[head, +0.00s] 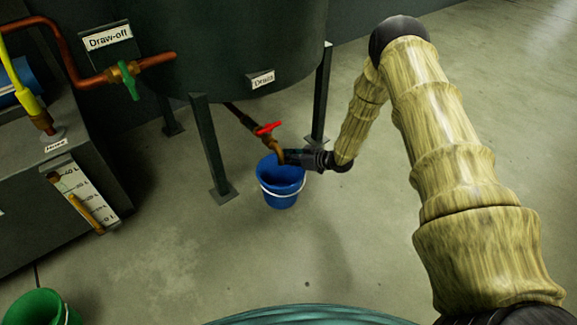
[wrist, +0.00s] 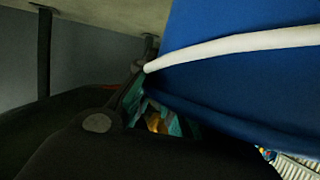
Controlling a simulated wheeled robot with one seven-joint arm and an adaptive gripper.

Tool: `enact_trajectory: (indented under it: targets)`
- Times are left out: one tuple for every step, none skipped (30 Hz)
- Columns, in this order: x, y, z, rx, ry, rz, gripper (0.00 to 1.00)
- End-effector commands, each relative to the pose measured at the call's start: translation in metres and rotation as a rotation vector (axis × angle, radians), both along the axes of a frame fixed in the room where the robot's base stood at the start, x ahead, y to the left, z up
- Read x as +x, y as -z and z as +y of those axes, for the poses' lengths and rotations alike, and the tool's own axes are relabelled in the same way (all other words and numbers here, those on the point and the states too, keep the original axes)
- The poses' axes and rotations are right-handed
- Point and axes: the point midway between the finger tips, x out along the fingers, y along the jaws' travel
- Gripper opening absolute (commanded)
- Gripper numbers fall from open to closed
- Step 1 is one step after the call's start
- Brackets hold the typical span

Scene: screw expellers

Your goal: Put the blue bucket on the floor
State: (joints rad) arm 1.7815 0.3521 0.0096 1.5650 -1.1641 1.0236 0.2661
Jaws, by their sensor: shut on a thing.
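The blue bucket (head: 281,183) with a white handle is upright below the drain pipe, beside the tank's legs. My gripper (head: 291,157) comes in from the right and is shut on the bucket at its rim. In the wrist view, the bucket's blue wall (wrist: 250,85) and white handle fill the upper right, close against my gripper (wrist: 140,110). The exact contact is partly hidden by the dark finger. I cannot tell whether the bucket's base touches the floor (head: 200,270).
A dark tank (head: 235,50) stands on legs above. Its drain pipe with a red valve handle (head: 267,128) ends close to my gripper. A green bucket (head: 42,308) is at the lower left, near a dark cabinet (head: 30,215). The floor in front is clear.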

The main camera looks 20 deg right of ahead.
Motion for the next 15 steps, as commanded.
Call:
enact_trajectory:
  targets:
    - [-0.002,0.016,-0.002,-0.001,0.002,0.002,0.00]
    - [-0.002,0.020,-0.003,0.000,0.003,0.002,0.00]
    - [-0.002,0.025,-0.002,0.000,0.003,0.002,0.00]
    - [-0.002,0.028,-0.002,0.001,0.003,0.001,0.00]
    - [-0.002,0.030,-0.002,0.001,0.002,0.001,0.00]
    - [-0.001,0.033,-0.002,0.001,0.001,0.000,0.00]
    - [-0.001,0.034,-0.002,0.001,0.001,0.000,0.00]
    - [-0.001,0.035,-0.002,0.001,0.001,0.000,0.00]
    - [-0.001,0.035,-0.002,0.001,0.001,0.000,0.00]
    - [-0.001,0.035,-0.002,0.001,0.001,0.000,0.00]
    - [-0.001,0.034,-0.002,0.001,0.001,0.000,0.00]
    - [-0.001,0.034,-0.002,0.001,0.001,0.000,0.00]
    - [-0.001,0.034,-0.002,0.001,0.001,0.000,0.00]
    - [-0.001,0.034,-0.002,0.001,0.001,0.000,0.00]
    - [-0.001,0.034,-0.002,0.001,0.001,0.000,0.00]
